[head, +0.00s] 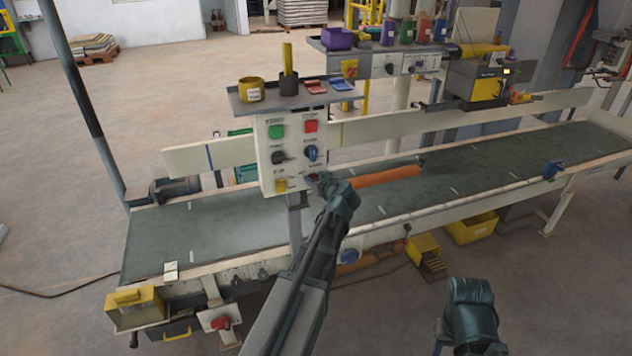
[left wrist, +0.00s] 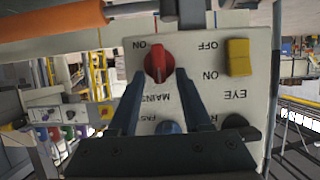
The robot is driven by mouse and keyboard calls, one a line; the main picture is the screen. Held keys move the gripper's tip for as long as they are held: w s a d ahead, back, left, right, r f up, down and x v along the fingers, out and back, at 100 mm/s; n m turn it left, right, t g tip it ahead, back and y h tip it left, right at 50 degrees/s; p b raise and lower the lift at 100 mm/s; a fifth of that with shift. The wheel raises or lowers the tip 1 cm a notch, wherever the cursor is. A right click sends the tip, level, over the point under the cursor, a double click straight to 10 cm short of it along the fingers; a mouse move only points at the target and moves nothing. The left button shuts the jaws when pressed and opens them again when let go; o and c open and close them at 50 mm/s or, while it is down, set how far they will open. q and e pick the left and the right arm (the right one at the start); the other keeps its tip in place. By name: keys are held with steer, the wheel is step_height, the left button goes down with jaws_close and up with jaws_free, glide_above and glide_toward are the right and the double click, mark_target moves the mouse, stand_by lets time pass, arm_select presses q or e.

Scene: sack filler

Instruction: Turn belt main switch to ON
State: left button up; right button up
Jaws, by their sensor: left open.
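The red main switch knob (left wrist: 158,63) sits on the pale control panel (left wrist: 255,100) in the left wrist view, which shows the panel upside down. Its ridge runs roughly upright in that picture, with ON printed up and left of it. I cannot tell its exact setting. My left gripper (left wrist: 158,77) is open, its two fingers on either side of the knob's lower part. Whether they touch it is unclear. In the head view, the left gripper (head: 321,181) is at the lower right corner of the panel (head: 266,160) and mostly covers the knob.
A yellow switch (left wrist: 238,57) marked EYE sits beside the knob; blue and black knobs are close by. An orange roller (head: 385,176) lies right of my gripper over the conveyor belt (head: 220,227). A shelf (head: 310,97) with cups tops the panel. My right arm shows at lower right.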

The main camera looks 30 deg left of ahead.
arm_select(q)
jaws_close()
stand_by(0.6)
steer(key=shift+w+d+f+m+g+y+b, duration=0.15)
steer(key=shift+w+m+g+y+b, duration=0.1)
steer(key=shift+m, duration=0.3)
steer(key=shift+w+d+r+m+g+y+b, duration=0.15)
steer(key=shift+m+g+y, duration=0.1)
steer(key=shift+m, duration=0.3)
steer(key=shift+w+d+f+m+g+y+b, duration=0.15)
steer(key=shift+f+m+g+y+b, duration=0.25)
steer(key=shift+m+y+b, duration=1)
steer(key=shift+w+d+f+m+g+y+b, duration=0.15)
steer(key=shift+f+m+g+y+b, duration=0.3)
steer(key=shift+m+b, duration=1.75)
steer(key=shift+w+d+f+m+g+y+b, duration=0.1)
steer(key=shift+w+f+m+g+y+b, duration=0.15)
steer(key=shift+m+y+b, duration=1.45)
steer(key=shift+m+h, duration=0.5)
steer(key=shift+h, duration=0.05)
